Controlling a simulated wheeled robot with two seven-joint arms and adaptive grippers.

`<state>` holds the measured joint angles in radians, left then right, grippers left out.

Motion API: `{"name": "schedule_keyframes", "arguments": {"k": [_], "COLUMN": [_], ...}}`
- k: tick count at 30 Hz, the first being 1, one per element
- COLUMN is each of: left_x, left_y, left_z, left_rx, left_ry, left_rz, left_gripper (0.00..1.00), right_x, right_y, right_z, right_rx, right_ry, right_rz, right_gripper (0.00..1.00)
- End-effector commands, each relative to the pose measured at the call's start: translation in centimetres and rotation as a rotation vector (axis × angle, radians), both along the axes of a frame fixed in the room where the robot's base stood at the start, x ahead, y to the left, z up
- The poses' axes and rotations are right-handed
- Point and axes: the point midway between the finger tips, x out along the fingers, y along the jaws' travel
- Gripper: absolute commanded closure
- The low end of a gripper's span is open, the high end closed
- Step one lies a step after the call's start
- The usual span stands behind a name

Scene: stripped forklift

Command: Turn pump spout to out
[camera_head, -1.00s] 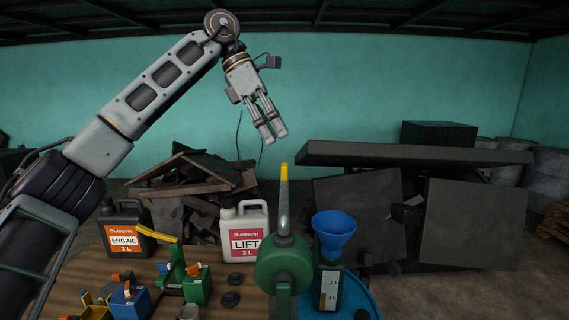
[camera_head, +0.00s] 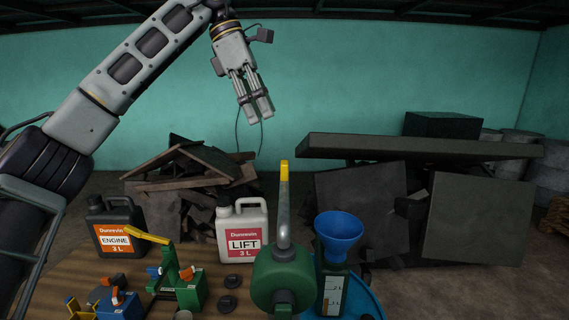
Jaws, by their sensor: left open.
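The green pump (camera_head: 281,277) stands at the front middle of the table. A grey spout or handle with a yellow tip (camera_head: 284,190) rises upright from its top; I cannot tell which part it is. A blue funnel (camera_head: 339,228) sits in a dark green measuring bottle (camera_head: 332,285) just right of the pump. My left gripper (camera_head: 257,114) is open and empty, fingers pointing down, high above and a little left of the pump's yellow tip. It touches nothing. My right gripper is not in view.
A black engine oil can (camera_head: 116,232) and a white lift oil can (camera_head: 242,236) stand at the back of the table (camera_head: 60,262). A small toy-like green machine with a yellow arm (camera_head: 180,280) stands at front left. A blue round tray (camera_head: 372,303) lies under the bottle.

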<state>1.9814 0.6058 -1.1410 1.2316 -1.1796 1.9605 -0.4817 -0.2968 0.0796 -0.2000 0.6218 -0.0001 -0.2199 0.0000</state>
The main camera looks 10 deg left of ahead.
Motion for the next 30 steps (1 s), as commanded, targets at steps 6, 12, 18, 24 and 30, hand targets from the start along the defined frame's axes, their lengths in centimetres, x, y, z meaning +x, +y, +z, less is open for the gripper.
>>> {"name": "schedule_keyframes", "arguments": {"k": [6, 12, 18, 24, 30], "left_x": [0.0, 0.1, 0.2, 0.4, 0.5], "left_y": [0.0, -0.2, -0.7, -1.6, -2.5], "left_z": [0.0, -0.4, -1.8, -4.0, -6.4], "left_rx": [0.000, 0.000, 0.001, 0.000, 0.001], "left_ry": [0.000, 0.001, 0.001, 0.001, 0.002], "left_rz": [0.000, 0.000, 0.000, 0.001, 0.000], "left_gripper": [0.47, 0.47, 0.47, 0.47, 0.47], "right_x": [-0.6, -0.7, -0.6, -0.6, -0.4], "right_y": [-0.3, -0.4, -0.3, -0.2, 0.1], "right_z": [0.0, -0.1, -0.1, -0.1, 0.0], "right_rx": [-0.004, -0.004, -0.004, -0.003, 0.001], "right_ry": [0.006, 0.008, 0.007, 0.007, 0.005], "right_rz": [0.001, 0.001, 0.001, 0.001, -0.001], "right_gripper": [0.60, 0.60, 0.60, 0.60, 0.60]}}
